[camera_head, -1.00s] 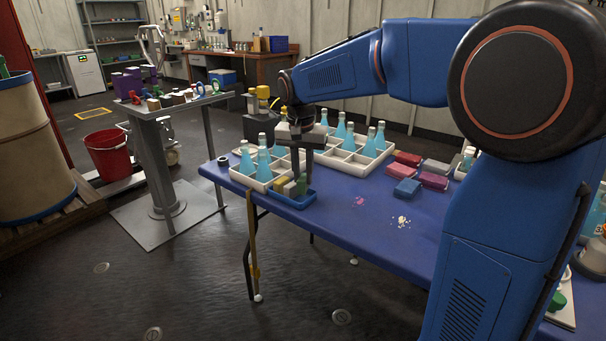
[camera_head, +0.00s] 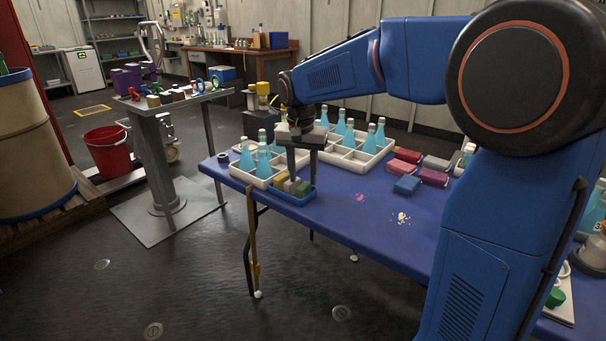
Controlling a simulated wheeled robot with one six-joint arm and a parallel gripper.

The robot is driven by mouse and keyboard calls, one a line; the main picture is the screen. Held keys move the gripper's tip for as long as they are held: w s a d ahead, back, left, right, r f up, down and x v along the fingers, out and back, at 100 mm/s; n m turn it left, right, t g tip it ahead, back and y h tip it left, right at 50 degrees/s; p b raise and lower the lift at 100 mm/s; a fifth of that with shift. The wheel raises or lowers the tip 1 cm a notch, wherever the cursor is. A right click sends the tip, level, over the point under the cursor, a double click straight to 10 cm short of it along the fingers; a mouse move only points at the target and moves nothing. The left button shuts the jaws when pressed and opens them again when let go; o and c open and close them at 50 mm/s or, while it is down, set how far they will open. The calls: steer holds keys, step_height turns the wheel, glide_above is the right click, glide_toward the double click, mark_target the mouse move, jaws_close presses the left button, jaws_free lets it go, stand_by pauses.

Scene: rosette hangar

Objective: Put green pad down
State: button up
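The green pad (camera_head: 304,188) lies in the small blue tray (camera_head: 291,201) near the table's left front edge. A grey pad (camera_head: 292,186) and a yellow pad (camera_head: 281,180) are beside it in the same tray. My gripper (camera_head: 302,175) points straight down just above the tray. Its two fingers are apart, and I see no pad held between them. The fingertips overlap the back of the pads in the picture, so the exact gap is hard to tell.
White crates with blue bottles stand behind and left of the tray, the nearest crate (camera_head: 246,179) close to my gripper. Red, blue and grey pads (camera_head: 407,186) lie to the right. The blue table (camera_head: 335,215) is clear in front, apart from pink and pale crumbs.

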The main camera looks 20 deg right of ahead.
mark_target(302, 188)
steer(key=shift+r, duration=0.15)
step_height(302, 188, up, 12)
steer(key=s, duration=0.1)
steer(key=s+d+f+n+t, duration=0.1)
steer(key=s+d+f, duration=0.1)
steer(key=s, duration=0.6)
steer(key=s+d+f+n+t, duration=0.1)
steer(key=s+d+f+n, duration=0.1)
steer(key=s, duration=0.6)
steer(key=s+d+f+n+t, duration=0.1)
steer(key=s+d+f+n, duration=0.2)
steer(key=s+f, duration=1)
steer(key=s, duration=0.3)
steer(key=shift+t+y, duration=0.3)
steer(key=shift+y, duration=0.1)
steer(key=shift+s, duration=0.1)
